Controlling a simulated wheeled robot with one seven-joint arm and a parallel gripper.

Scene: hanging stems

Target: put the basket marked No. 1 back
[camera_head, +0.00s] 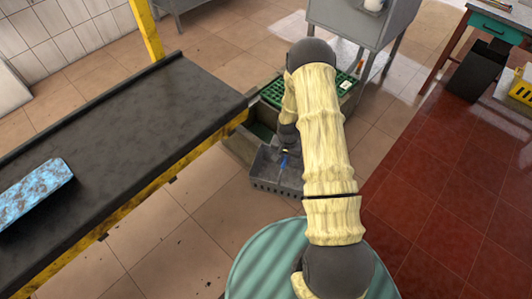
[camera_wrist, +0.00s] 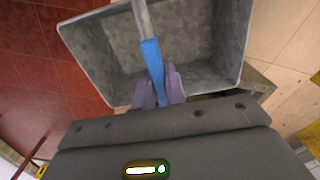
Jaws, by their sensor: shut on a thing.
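A grey basket (camera_head: 268,180) with small holes along its wall is below the end of my arm in the head view. In the wrist view the basket (camera_wrist: 205,48) appears large, and its visible inside is empty. A pale bar with a blue grip (camera_wrist: 152,60) crosses over it. My gripper (camera_wrist: 158,88) has its purple fingers closed around the blue grip. In the head view my gripper (camera_head: 286,146) is small and partly hidden by my arm. No number shows on the basket, and I cannot tell whether its bottom touches anything.
A grey trough (camera_head: 236,148) is beside the basket, with green crates (camera_head: 272,94) behind it. A dark conveyor (camera_head: 120,125) with a yellow frame runs along the left, carrying a blue block (camera_head: 35,192). A grey metal cabinet (camera_head: 355,22) stands behind. Red floor (camera_head: 440,200) at right is open.

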